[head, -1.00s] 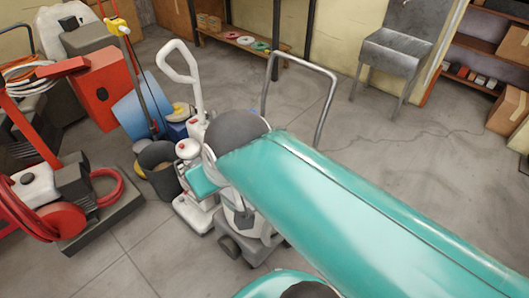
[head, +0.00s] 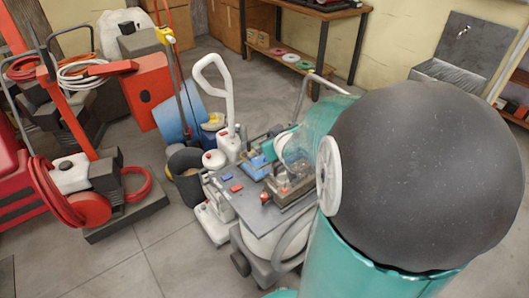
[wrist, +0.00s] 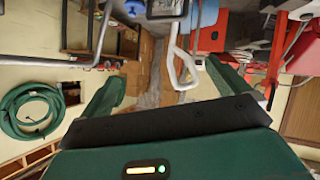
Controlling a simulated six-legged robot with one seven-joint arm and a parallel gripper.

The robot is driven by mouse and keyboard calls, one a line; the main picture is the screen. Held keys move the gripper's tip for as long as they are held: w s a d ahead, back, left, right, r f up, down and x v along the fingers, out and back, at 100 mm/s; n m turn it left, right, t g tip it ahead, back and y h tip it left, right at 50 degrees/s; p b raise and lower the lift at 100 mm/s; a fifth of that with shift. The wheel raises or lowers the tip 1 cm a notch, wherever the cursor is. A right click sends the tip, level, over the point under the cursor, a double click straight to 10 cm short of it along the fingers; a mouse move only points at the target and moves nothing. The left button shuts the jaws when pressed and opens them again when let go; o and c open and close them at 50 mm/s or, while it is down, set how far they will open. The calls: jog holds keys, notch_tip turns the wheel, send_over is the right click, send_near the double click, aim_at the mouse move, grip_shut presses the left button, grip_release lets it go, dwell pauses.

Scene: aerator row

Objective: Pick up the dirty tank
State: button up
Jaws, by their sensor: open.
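In the head view a machine on wheels with a white body (head: 262,242) stands at the centre. On its grey top (head: 236,204) sit a blue part (head: 258,166), a brown-grey block with a red knob (head: 291,188) and a clear rounded cover (head: 292,148). I cannot tell which part, if any, is the dirty tank. My teal arm and its dark round joint cover the machine's right side. My gripper (wrist: 165,68) shows in the wrist view with its two green fingers wide apart and nothing held between them. It cannot be made out in the head view.
A white machine with a loop handle (head: 214,82) and a dark bucket (head: 186,176) stand left of the centre machine. Red machines (head: 92,205) and a blue drum (head: 172,112) crowd the left. A wooden bench (head: 310,12) and metal sink (head: 463,55) line the wall. Front-left floor is clear.

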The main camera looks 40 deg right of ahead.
jog(key=s+d+f+t, duration=0.1)
jog(key=d+f, duration=0.1)
jog(key=f, duration=0.1)
jog(key=s+d+f+n+t+y, duration=0.1)
jog(key=d+f, duration=0.1)
jog(key=f, duration=0.1)
jog(key=s+d+f+t, duration=0.1)
jog(key=d+f, duration=0.1)
jog(key=shift+s+d+f+y, duration=0.15)
jog(key=shift+s+f+y, duration=0.05)
jog(key=shift+f+y, duration=0.2)
jog(key=s+f+t+y, duration=0.3)
jog(key=s+f, duration=0.2)
jog(key=s, duration=0.4)
jog(key=shift+t, duration=0.3)
jog(key=w, duration=1.3)
jog(key=shift+w+a+r, duration=0.2)
jog(key=shift+a, duration=0.1)
jog(key=c, duration=1.6)
jog(key=shift+r, duration=0.1)
jog(key=shift+c, duration=0.4)
jog(key=shift+r, duration=0.1)
